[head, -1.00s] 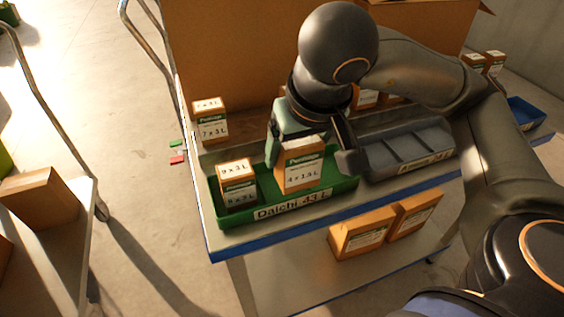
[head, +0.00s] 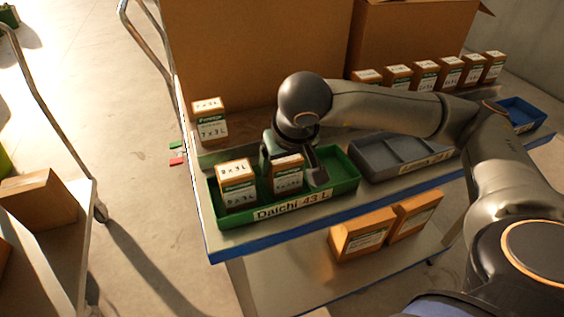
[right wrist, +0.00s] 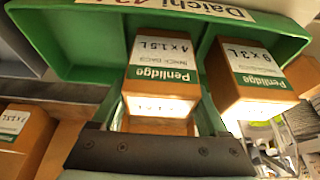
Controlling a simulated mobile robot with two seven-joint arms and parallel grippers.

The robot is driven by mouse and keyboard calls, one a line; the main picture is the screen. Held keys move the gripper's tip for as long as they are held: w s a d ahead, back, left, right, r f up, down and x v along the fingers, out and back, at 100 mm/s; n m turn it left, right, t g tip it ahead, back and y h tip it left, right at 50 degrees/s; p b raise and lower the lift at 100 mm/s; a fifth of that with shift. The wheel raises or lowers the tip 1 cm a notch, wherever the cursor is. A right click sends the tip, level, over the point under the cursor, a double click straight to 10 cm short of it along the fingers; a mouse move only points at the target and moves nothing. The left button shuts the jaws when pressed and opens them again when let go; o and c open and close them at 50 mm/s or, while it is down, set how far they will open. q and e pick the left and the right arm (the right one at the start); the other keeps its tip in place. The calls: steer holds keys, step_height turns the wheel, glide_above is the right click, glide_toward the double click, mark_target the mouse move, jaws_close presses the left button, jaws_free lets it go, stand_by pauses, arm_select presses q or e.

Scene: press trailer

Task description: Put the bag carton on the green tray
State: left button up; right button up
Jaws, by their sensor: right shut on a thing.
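A brown carton (head: 287,178) with a white label reading 4 x 1.5 L sits low between the walls of the green tray (head: 344,188), labelled Daichi 43 L. My right gripper (head: 294,170) is shut on this carton from above, a finger on each side. The right wrist view shows the carton (right wrist: 160,85) upright between the fingers. I cannot tell whether its base touches the tray floor. A second carton (head: 238,185), marked 9 x 3 L, stands in the tray just left of it; it also shows in the right wrist view (right wrist: 250,75). My left gripper is not in view.
A grey divided tray (head: 385,160) stands right of the green tray, with a blue tray (head: 522,113) farther right. A 7 x 3 L carton (head: 210,122) stands behind, and several cartons (head: 425,77) line the back. Two cartons (head: 362,234) lie on the lower shelf.

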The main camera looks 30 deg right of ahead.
steer(key=shift+f, duration=0.15)
steer(key=o, duration=1.4)
steer(key=shift+s+r, duration=0.1)
steer(key=shift+r, duration=0.55)
steer(key=v, duration=1.1)
steer(key=shift+s+p, duration=0.2)
steer(key=shift+p, duration=0.25)
steer(key=shift+a, duration=0.1)
